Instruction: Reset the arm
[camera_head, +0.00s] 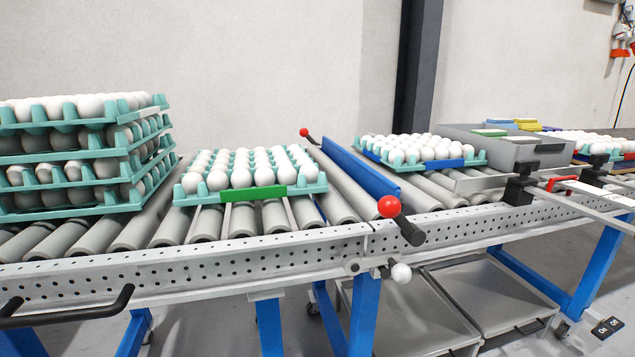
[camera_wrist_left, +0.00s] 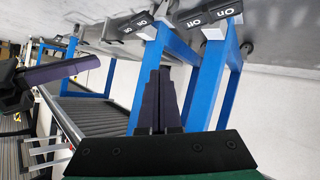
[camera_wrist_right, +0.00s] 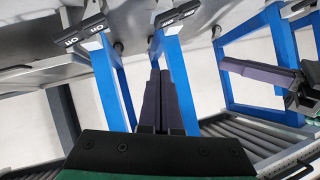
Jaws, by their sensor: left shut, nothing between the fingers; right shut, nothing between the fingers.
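My left gripper (camera_wrist_left: 163,72) shows in the left wrist view with its two dark fingers together and nothing between them. My right gripper (camera_wrist_right: 160,74) shows in the right wrist view, also shut and empty. Each wrist view also shows the other arm's gripper off to the side. Neither gripper shows in the head view. A stack of teal egg trays (camera_head: 100,183) stands on the rollers at the left. A single tray with a green label (camera_head: 267,193) sits right of it, and a tray with a blue label (camera_head: 443,164) sits beyond the blue divider.
The blue divider (camera_head: 362,168) crosses the conveyor, with red-knobbed levers (camera_head: 390,207) at its ends. A perforated rail (camera_head: 200,273) runs along the front. A grey bin (camera_head: 510,150) with coloured pieces stands at the back right. Blue legs (camera_head: 365,315) and grey trays (camera_head: 480,300) are below.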

